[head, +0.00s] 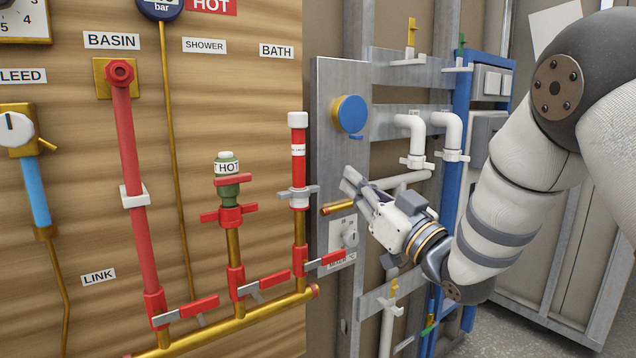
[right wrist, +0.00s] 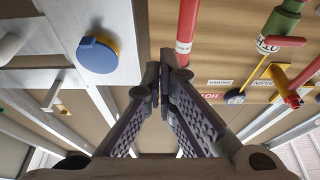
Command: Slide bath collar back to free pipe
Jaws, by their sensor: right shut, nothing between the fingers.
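The bath pipe (head: 298,168) stands under the BATH sign, red with a white top end and a white label. The bath collar (head: 299,198), a white ring with grey side tabs, sits around its lower part, above a red valve fitting. My right gripper (head: 350,182) is to the right of the collar, shut and empty, apart from it in the picture. In the right wrist view my shut fingers (right wrist: 161,78) point up the picture, with a red pipe (right wrist: 187,22) and its white band just beyond. My left gripper is not in view.
The basin pipe (head: 133,150) and a green-topped HOT stub (head: 227,190) stand to the left. Red valve levers (head: 262,285) jut out below. A blue knob (head: 350,114) and a copper stub (head: 338,207) are close to my right gripper. White pipes (head: 416,135) stand behind it.

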